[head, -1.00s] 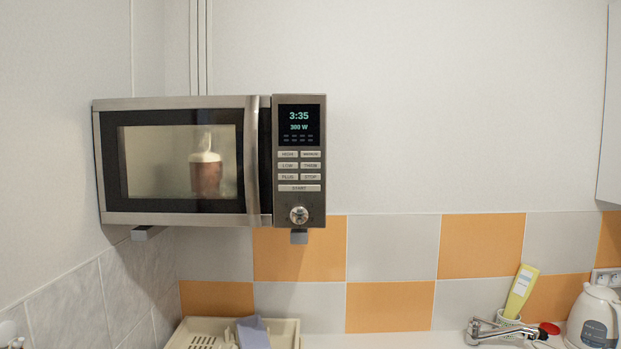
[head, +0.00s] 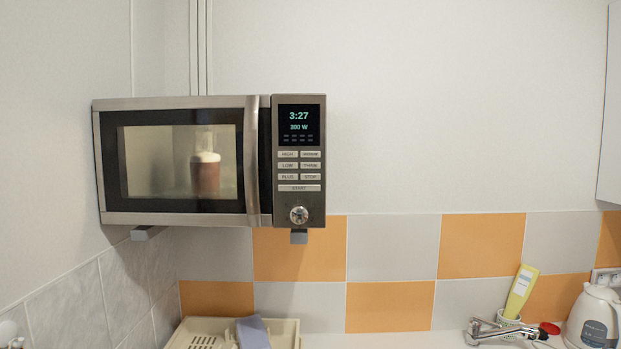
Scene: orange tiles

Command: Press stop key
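The microwave (head: 183,104) is mounted on the wall at the left of the head view, with its door shut. Its display (head: 299,122) reads 3:27 and 300 W in green. The stop key (head: 311,177) is the right key of the third row on the panel, above the wide start key (head: 299,188). A round knob (head: 299,215) sits below. Through the window, a glass with a brown drink and pale top (head: 205,174) stands inside. Neither of my grippers shows in this view.
Below the microwave is a cream dish rack (head: 290,335) with a bluish cloth (head: 253,333). At the lower right are a faucet (head: 500,330), a yellow bottle (head: 520,292) and a white kettle (head: 594,316). The wall right of the microwave is clear.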

